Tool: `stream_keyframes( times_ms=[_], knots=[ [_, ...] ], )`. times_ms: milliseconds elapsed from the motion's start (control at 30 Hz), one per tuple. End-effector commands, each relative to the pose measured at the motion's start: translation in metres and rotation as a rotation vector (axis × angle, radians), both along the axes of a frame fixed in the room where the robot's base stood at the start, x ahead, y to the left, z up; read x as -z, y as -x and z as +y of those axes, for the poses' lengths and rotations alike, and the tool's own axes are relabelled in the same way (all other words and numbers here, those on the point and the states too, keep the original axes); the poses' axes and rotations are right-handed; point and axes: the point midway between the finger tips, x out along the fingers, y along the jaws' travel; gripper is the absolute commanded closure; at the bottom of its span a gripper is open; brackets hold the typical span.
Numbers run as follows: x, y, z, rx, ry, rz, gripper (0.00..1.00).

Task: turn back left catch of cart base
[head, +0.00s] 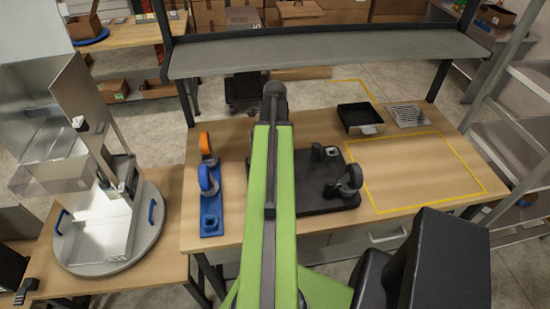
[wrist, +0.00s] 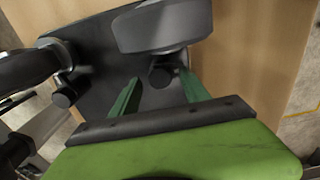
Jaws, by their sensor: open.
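The cart base (head: 318,203) is a dark plate on the wooden table, partly hidden behind my green arm in the head view. A dark caster (head: 349,181) stands at its right side. In the wrist view the plate (wrist: 95,55) is close under my gripper (wrist: 160,77). The green fingers are apart, with a dark knob-like catch (wrist: 162,76) between them in the picture; I cannot tell whether they touch it. A grey caster wheel (wrist: 155,27) is just beyond it. Another dark knob (wrist: 64,97) and wheel (wrist: 28,68) show at the left.
A blue bar (head: 211,221) with an orange and a blue ring-shaped part stands left of my arm. A black tray (head: 361,118) and a grey grille (head: 408,115) are at the back right. The yellow-outlined area (head: 420,175) is clear. A grey shelf (head: 330,55) spans above the table's back.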

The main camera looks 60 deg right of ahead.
Motion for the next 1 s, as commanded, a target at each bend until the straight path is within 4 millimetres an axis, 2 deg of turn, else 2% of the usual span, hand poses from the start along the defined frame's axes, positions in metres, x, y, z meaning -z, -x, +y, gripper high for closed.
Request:
stream_keyframes(
  times_ms=[33, 333, 733, 1000],
  knots=[
    [0.0101, 0.0000, 0.0000, 0.000, 0.000, 0.000, 0.46],
    [0.0087, 0.0000, 0.0000, 0.000, 0.000, 0.000, 0.46],
    [0.0088, 0.0001, 0.0001, 0.000, 0.000, 0.000, 0.99],
    [0.0089, 0.0001, 0.0001, -0.013, 0.000, 0.000, 1.00]
  ],
)
